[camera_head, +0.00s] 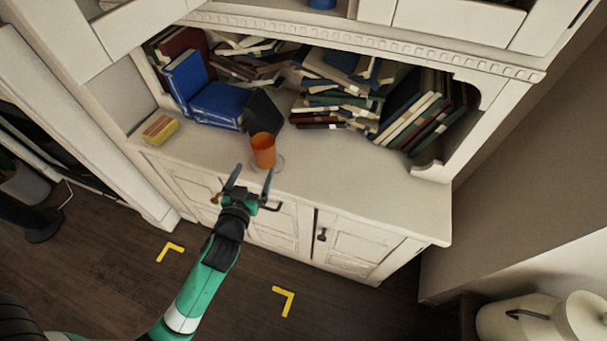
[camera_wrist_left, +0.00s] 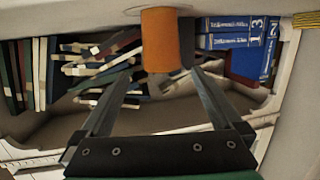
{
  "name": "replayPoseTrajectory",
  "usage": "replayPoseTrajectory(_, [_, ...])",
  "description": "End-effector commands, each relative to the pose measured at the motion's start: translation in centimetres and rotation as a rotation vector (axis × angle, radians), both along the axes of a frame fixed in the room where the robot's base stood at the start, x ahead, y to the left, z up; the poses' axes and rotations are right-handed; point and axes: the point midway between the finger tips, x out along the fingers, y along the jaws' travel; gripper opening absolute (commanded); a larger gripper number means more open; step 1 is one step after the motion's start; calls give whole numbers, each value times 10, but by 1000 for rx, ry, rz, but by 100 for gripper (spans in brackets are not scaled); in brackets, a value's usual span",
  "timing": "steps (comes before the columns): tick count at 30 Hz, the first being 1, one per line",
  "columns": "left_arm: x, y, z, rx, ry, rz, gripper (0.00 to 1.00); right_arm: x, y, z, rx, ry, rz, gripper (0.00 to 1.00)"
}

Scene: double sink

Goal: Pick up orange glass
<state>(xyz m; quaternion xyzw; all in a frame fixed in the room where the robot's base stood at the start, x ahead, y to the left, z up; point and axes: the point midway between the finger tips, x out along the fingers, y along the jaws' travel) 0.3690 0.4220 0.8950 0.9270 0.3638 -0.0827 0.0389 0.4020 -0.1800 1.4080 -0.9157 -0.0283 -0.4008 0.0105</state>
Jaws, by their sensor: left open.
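The orange glass (camera_head: 263,150) stands upright near the front edge of the cabinet's counter, with a clear foot at its base. My left gripper (camera_head: 251,176) is open and empty in front of the glass, its two fingers pointing toward it. In the left wrist view the orange glass (camera_wrist_left: 161,40) shows upside down, just beyond and roughly between the open fingertips of the left gripper (camera_wrist_left: 165,74). I cannot tell whether the fingertips touch it; the glass seems slightly beyond them. My right gripper is not in view.
Dark and blue books (camera_head: 217,103) stand behind and left of the glass. A yellow box (camera_head: 159,129) sits at the counter's left. Piled books (camera_head: 335,95) fill the back of the shelf. The counter (camera_head: 350,180) right of the glass is clear. Cabinet doors with handles are below.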

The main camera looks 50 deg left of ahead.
Motion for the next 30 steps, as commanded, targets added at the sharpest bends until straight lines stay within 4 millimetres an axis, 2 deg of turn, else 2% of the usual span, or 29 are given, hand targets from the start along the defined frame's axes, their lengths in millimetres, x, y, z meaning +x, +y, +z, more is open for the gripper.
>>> replayPoseTrajectory(1, [-6,2,-18,-2,14,11,100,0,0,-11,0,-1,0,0])
replayPoseTrajectory(7, [-8,5,-20,-4,21,18,100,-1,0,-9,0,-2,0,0])
replayPoseTrajectory(16, [29,40,-31,-4,20,17,100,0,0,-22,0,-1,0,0])
replayPoseTrajectory(24, [40,49,-31,-3,19,16,100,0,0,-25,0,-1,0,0])
replayPoseTrajectory(30, [63,73,-34,-3,19,17,100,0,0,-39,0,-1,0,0])
